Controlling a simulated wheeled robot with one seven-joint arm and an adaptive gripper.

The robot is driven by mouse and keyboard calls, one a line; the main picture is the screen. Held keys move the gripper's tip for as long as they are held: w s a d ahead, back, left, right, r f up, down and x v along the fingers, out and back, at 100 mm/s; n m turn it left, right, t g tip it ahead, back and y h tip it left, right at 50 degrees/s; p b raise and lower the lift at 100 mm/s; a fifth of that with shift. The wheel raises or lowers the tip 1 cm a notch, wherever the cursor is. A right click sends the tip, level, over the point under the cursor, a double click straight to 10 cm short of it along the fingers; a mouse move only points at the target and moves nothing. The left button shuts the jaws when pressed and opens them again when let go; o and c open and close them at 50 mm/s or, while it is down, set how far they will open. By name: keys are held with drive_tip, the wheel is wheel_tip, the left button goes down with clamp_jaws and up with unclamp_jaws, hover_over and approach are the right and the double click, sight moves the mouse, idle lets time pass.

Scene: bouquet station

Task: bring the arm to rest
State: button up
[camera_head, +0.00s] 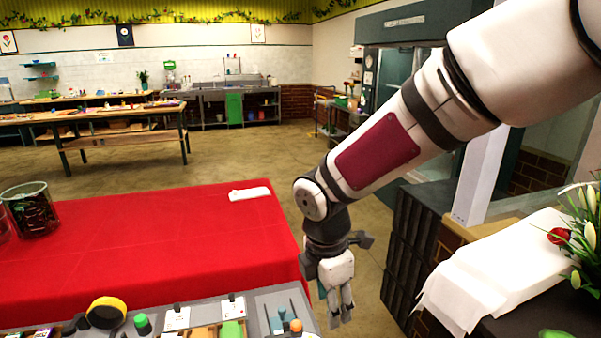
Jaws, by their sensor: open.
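My white arm reaches in from the upper right of the head view and bends downward at a dark joint. My gripper (341,305) hangs from it, pointing down, with its fingers low in the picture. It is open, and I see nothing between its fingers. It hangs in front of the floor gap, between the red-covered table (150,245) on the left and the dark stacked crates (408,250) on the right. I cannot tell its exact distance from the table's edge.
A tool tray (262,318) with several small items lies at the bottom, left of my gripper. A glass jar (32,210) and white cloth (250,193) are on the red table. White paper (500,268) and a bouquet (582,240) are at right. Open floor (240,155) lies beyond.

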drive_tip(key=s+d+r+m+t, duration=0.2)
drive_tip(key=s+d+r+m, duration=0.4)
drive_tip(key=m, duration=0.5)
drive_tip(key=s+d+r+m+t+y, duration=0.1)
drive_tip(key=s+d+r+m+t, duration=0.1)
drive_tip(key=s+d+r+m, duration=0.5)
drive_tip(key=shift+s+d+r+m+t, duration=0.3)
drive_tip(key=shift+s+r+m, duration=0.9)
drive_tip(key=shift+s+m, duration=1)
drive_tip(key=shift+w, duration=0.15)
drive_tip(key=shift+a, duration=0.1)
